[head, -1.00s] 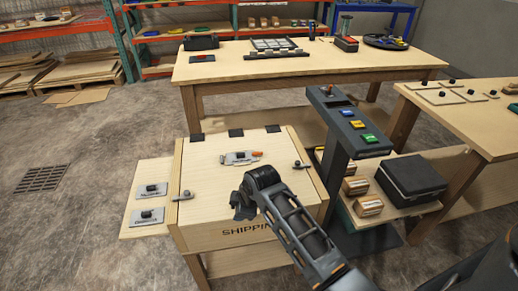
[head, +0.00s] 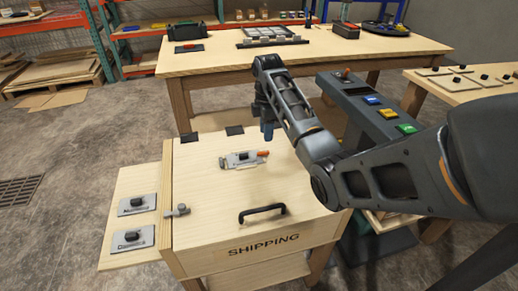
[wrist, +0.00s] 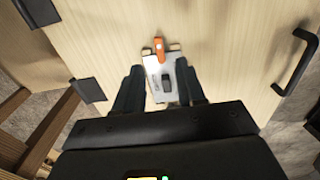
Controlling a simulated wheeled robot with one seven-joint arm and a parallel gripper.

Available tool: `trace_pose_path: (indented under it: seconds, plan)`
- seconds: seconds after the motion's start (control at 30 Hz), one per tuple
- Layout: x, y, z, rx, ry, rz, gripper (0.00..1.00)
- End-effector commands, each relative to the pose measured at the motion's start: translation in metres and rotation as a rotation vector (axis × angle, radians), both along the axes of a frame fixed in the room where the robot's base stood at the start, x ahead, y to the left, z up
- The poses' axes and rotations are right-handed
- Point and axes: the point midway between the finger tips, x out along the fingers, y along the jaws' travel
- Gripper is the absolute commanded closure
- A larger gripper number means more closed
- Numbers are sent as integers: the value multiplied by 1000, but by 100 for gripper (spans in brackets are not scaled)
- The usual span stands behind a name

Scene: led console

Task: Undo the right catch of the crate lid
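The crate's pale wooden lid (head: 215,185) is closed, with "SHIPPING" on the crate front. The right catch is hidden behind my arm in the head view and does not show in the wrist view. The left catch (head: 178,210) sits at the lid's left edge. A metal latch plate with an orange tip (head: 245,159) is mid-lid; it also shows in the wrist view (wrist: 163,75). My gripper (head: 267,131) hangs over the rear of the lid. In the wrist view its two fingers (wrist: 160,88) are apart, either side of the plate in the picture; contact cannot be told.
A black handle (head: 262,213) stands up near the lid's front edge. Dark hinges (head: 235,130) line the back. The console post (head: 372,105) with coloured buttons stands close on the right. A side board with two knob plates (head: 137,204) is on the left.

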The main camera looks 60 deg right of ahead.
Motion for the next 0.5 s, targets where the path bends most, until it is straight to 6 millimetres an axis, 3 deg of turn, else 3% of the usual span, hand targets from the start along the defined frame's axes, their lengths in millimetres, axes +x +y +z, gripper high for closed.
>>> trace_pose_path:
  seconds: [0.17, 0.5]
  plan:
    - [-1, -1, -14, 2, 3, 0, 61]
    - [-1, -1, -64, 2, 3, -1, 61]
